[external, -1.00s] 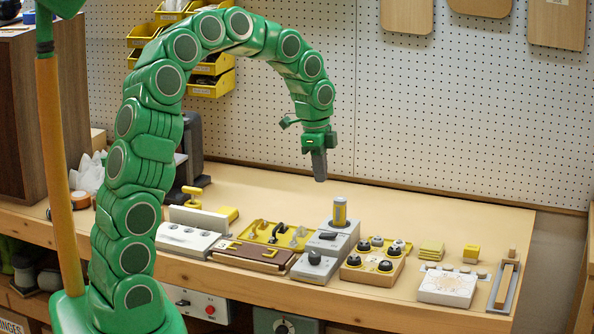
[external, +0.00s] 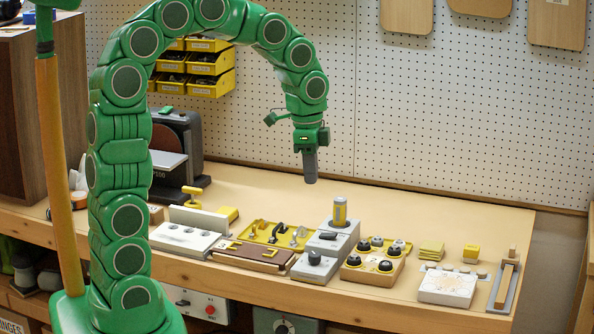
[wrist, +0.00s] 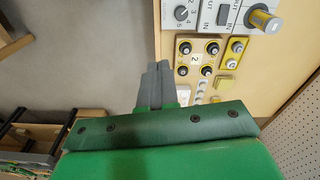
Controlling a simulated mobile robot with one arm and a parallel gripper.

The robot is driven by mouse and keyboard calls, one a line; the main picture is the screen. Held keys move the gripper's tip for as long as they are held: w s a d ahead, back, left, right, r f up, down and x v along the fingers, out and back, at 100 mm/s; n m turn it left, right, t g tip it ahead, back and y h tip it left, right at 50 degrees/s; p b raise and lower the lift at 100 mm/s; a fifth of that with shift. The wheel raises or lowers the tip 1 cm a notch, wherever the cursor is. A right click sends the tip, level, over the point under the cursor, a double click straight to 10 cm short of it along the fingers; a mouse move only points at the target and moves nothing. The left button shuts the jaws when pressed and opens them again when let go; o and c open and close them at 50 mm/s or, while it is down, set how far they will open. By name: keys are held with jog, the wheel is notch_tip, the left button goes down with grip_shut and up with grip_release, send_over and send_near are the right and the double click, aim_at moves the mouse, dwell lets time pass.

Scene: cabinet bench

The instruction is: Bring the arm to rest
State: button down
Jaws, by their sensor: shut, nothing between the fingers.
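My green arm arches up and over from the left in the external view. My gripper (external: 310,168) hangs from its end, pointing down, well above the bench and to the upper left of the yellow-and-grey cylinder (external: 339,211). The grey fingers are shut together with nothing between them. In the wrist view the closed gripper (wrist: 157,85) shows as two grey fingers side by side, with the bench panels beyond and to the right. The gripper touches nothing.
The wooden bench (external: 400,205) carries a grey knob unit (external: 316,265), a knob board (external: 372,262), a brown case (external: 252,256), a white panel (external: 447,287) and a slider (external: 504,285). A pegboard (external: 450,110) stands behind. Yellow bins (external: 210,62) hang at the back left.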

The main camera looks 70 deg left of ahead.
jog(key=s+d+n+g, duration=0.1)
jog(key=s+d+n, duration=0.2)
jog(key=s, duration=1.2)
jog(key=s+d+n+g, duration=0.1)
jog(key=s+d+n, duration=0.3)
jog(key=s, duration=1)
jog(key=d, duration=0.3)
jog(key=shift+s+d+y, duration=0.3)
jog(key=shift+s+d, duration=0.05)
jog(key=shift+d, duration=0.05)
jog(key=shift+r, duration=0.1)
